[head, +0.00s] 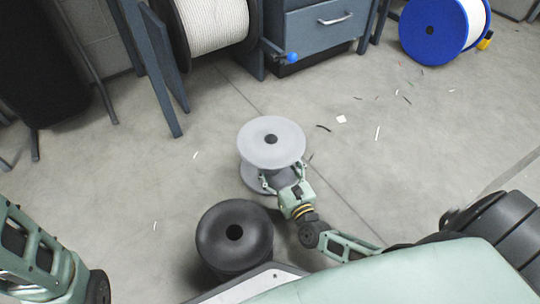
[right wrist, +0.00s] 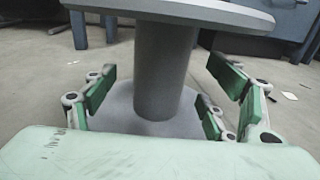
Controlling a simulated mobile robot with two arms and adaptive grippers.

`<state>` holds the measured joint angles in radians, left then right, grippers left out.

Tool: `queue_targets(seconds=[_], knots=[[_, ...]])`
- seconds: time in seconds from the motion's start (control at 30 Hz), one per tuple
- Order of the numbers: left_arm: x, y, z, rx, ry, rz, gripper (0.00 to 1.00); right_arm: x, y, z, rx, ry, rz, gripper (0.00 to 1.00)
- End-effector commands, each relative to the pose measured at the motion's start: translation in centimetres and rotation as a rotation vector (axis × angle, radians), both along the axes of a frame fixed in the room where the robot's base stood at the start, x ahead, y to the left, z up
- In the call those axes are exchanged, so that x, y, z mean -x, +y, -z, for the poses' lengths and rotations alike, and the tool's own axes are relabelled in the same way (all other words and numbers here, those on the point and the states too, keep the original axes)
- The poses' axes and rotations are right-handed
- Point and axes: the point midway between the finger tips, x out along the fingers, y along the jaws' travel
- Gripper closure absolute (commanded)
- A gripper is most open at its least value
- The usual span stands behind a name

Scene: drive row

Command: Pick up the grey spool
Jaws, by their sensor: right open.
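The grey spool (head: 271,140) stands upright on the floor in the middle of the head view, with a dark hole in its top flange. In the right wrist view its core (right wrist: 160,70) rises between the two flanges. My right gripper (head: 268,182) is at the near side of the spool, below the top flange. In the right wrist view the gripper (right wrist: 158,95) is open, with its fingers on either side of the core and gaps to it. My left arm shows at the lower left of the head view, but its gripper is out of view.
A black spool (head: 215,245) stands just in front and to the left. A blue spool (head: 425,32) and a large white rope reel (head: 212,22) are at the back, beside a drawer cabinet (head: 320,28). Small scraps litter the floor (head: 400,160), which is otherwise clear to the right.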

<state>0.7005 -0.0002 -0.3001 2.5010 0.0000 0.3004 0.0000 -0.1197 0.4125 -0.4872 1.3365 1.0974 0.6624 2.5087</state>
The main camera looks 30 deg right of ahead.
Motion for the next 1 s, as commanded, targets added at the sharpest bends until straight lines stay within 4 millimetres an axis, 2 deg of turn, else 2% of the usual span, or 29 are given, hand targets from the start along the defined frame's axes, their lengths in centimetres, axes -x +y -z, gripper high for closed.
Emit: queue_targets(seconds=[0.2,0.3,0.43,0.63,1.0], knots=[[0.0,0.0,2.5,0.0,0.001,0.0,0.6,-3.0,-0.2,0.6,-0.001,-0.003,0.0,0.22],[-0.1,0.0,3.0,0.0,0.001,0.0,0.6,-4.3,-0.3,0.4,0.001,-0.002,0.001,0.22],[0.0,0.0,3.2,0.0,0.001,0.0,0.6,-5.1,-0.4,0.2,0.0,0.0,0.001,0.22],[0.0,0.0,3.1,-0.001,0.001,-0.001,0.6,-5.1,-0.4,0.1,0.001,0.001,0.001,0.22],[0.0,0.0,3.1,-0.001,0.001,-0.001,0.6,-5.1,-0.4,0.2,0.002,0.001,0.001,0.54]])
